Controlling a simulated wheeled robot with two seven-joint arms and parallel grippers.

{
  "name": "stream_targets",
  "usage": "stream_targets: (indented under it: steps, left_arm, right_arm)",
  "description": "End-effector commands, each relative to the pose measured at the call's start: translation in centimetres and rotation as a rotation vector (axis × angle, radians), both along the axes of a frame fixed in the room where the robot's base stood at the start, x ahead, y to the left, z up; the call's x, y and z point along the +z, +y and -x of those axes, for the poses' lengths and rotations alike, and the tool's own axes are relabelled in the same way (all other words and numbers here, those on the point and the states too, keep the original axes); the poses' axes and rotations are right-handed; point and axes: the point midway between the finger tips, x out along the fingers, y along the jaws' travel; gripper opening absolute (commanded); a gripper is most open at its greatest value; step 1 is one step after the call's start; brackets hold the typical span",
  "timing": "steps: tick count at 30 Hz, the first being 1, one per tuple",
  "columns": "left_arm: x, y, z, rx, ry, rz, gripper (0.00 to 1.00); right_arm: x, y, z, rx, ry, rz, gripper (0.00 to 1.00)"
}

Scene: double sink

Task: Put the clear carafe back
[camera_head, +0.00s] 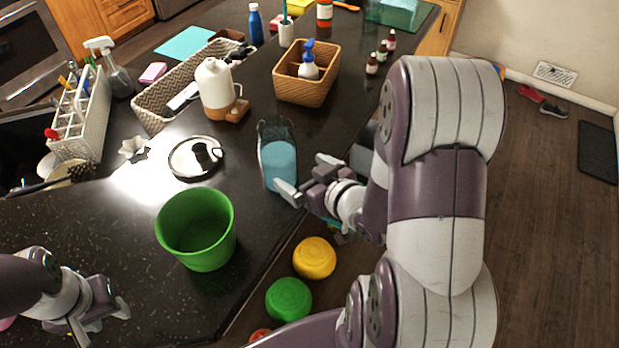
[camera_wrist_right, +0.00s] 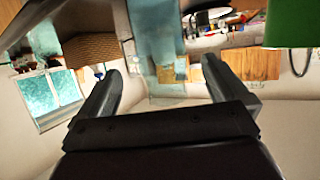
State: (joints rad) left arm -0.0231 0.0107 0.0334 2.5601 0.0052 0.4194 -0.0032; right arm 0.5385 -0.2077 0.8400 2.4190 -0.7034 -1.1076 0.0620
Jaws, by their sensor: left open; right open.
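The clear carafe (camera_head: 278,160), with blue showing in its lower part, stands upright on the dark counter near its right edge. My right gripper (camera_head: 307,177) is open just right of the carafe, one finger near its lower front. In the right wrist view the carafe (camera_wrist_right: 157,45) shows between the two open fingers (camera_wrist_right: 160,70); I cannot tell whether either touches it. My left gripper (camera_head: 98,322) is open and empty, low over the counter at lower left.
A green bin (camera_head: 197,228) stands in front of the carafe's left. A round white-rimmed plate (camera_head: 197,157) with a dark item lies left of it. A white dispenser (camera_head: 216,90), a long basket (camera_head: 160,103) and a woven basket (camera_head: 307,75) stand behind. Yellow (camera_head: 314,257) and green (camera_head: 289,298) round objects are below the edge.

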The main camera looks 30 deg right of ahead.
Motion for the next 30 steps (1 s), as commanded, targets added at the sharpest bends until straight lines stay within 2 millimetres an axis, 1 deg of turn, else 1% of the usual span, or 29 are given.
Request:
stream_targets:
  steps: [3, 5, 8, 9, 11, 12, 14, 15, 18, 20, 22, 30]
  left_arm:
    - [-0.1, 0.0, 0.0, 0.000, 0.000, 0.000, 0.43]
    - [-0.1, 0.0, 0.0, 0.000, 0.000, 0.000, 0.43]
    - [0.0, 0.0, 0.0, 0.000, 0.000, 0.000, 0.43]
    - [0.0, 0.0, 0.0, 0.000, 0.000, 0.000, 0.43]
    - [0.0, 0.0, 0.0, 0.000, 0.000, 0.000, 0.43]
    - [0.0, 0.0, 0.0, 0.000, 0.000, 0.000, 0.43]
    - [0.0, 0.0, 0.0, 0.000, 0.000, 0.000, 0.43]
    - [0.0, 0.0, 0.0, 0.000, 0.000, 0.000, 0.43]
    - [0.0, 0.0, 0.0, 0.000, 0.000, 0.000, 0.43]
    - [-0.1, 0.0, 0.0, 0.000, 0.000, 0.000, 0.43]
    - [0.0, 0.0, 0.0, 0.000, 0.000, 0.000, 0.43]
    - [-0.1, 0.0, 0.0, 0.000, 0.000, 0.000, 0.43]
  right_arm:
    - [0.6, -0.3, 1.3, -0.004, 0.000, 0.001, 1.00]
    - [0.5, -0.4, 1.4, -0.006, 0.024, 0.012, 1.00]
    - [-0.9, -1.1, 1.0, -0.034, 0.183, 0.080, 1.00]
    - [-1.6, -1.3, 1.0, -0.055, 0.283, 0.112, 1.00]
    - [-2.4, -1.2, 1.3, -0.090, 0.446, 0.143, 1.00]
    - [-2.7, -0.7, 2.0, -0.110, 0.555, 0.150, 1.00]
    - [-2.9, 0.6, 3.3, -0.125, 0.709, 0.144, 1.00]
    - [-2.9, 1.7, 4.2, -0.127, 0.799, 0.135, 1.00]
    - [-2.5, 4.2, 6.5, -0.115, 0.967, 0.103, 1.00]
    - [-2.2, 5.2, 7.4, -0.107, 1.026, 0.089, 1.00]
    - [-2.1, 5.7, 7.9, -0.103, 1.056, 0.082, 1.00]
    - [-2.1, 5.6, 7.9, -0.105, 1.059, 0.081, 1.00]
